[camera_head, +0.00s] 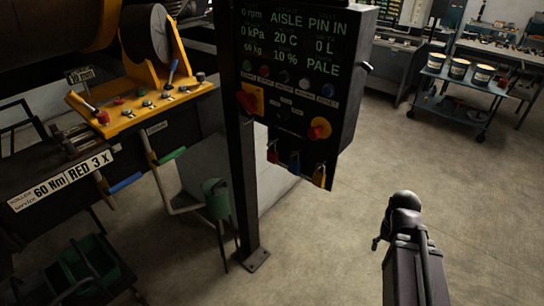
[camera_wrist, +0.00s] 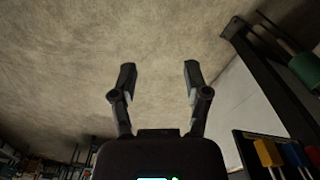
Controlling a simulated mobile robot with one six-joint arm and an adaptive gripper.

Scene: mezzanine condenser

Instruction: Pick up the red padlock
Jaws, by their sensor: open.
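The red padlock (camera_head: 272,153) hangs at the bottom left of the black control panel (camera_head: 296,85), beside a blue padlock (camera_head: 294,162) and a yellow padlock (camera_head: 319,175). In the wrist view the red padlock (camera_wrist: 313,154) is at the lower right edge, partly cut off by the frame. The yellow padlock (camera_wrist: 267,152) and blue padlock (camera_wrist: 293,156) show left of it. My gripper (camera_wrist: 159,76) is open and empty, with bare floor between its fingers. In the head view my arm stands to the right of the panel, apart from the padlocks.
A dark post (camera_head: 241,130) carries the panel. A yellow-topped machine (camera_head: 150,98) with levers stands at left, with a green bin (camera_head: 85,268) below. A blue cart (camera_head: 462,90) with several tubs is at back right. The floor (camera_head: 330,240) between panel and arm is clear.

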